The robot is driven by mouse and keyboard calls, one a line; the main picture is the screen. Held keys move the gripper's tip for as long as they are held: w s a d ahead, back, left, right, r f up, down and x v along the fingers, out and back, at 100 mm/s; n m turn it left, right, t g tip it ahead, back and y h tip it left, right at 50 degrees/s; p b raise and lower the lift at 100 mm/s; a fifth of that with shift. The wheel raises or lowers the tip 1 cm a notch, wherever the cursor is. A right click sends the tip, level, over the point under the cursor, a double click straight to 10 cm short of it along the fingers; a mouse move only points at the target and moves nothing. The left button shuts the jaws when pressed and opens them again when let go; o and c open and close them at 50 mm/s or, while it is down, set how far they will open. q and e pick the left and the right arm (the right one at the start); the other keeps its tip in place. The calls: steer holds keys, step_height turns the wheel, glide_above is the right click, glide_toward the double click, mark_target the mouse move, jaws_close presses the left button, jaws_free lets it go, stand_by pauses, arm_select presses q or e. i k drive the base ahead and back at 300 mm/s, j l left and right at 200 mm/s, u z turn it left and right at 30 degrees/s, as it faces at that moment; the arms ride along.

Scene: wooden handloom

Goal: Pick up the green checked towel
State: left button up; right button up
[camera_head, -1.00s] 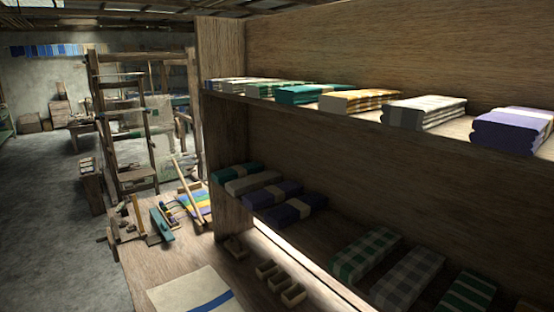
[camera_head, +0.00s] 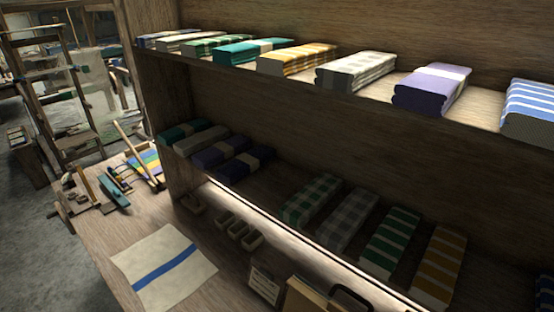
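A green and white checked towel (camera_head: 311,201) lies folded on the lower shelf, a little right of the picture's middle. A grey checked towel (camera_head: 347,219) lies close to its right. A green striped towel (camera_head: 390,239) and an orange striped towel (camera_head: 438,264) lie further right on the same shelf. On the upper shelf a folded towel with green and white (camera_head: 216,44) also shows at the left; its pattern is too small to tell for sure. Neither of my grippers is in view.
The upper shelf (camera_head: 488,117) overhangs the lower one and bears several folded towels. Dark purple towels (camera_head: 243,164) lie left on the lower shelf (camera_head: 268,207), with bare board between. Below are a cream cloth with a blue stripe (camera_head: 163,268), small wooden boxes (camera_head: 238,231) and a clipboard (camera_head: 264,285).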

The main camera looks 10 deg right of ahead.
mark_target(300, 209)
steer(key=i+j+z, duration=0.25)
steer(key=i+j, duration=0.15)
steer(key=i+j+z, duration=0.2)
steer(key=i+j, duration=0.15)
steer(key=i+j+z, duration=0.25)
steer(key=j, duration=0.4)
steer(key=i, duration=0.1)
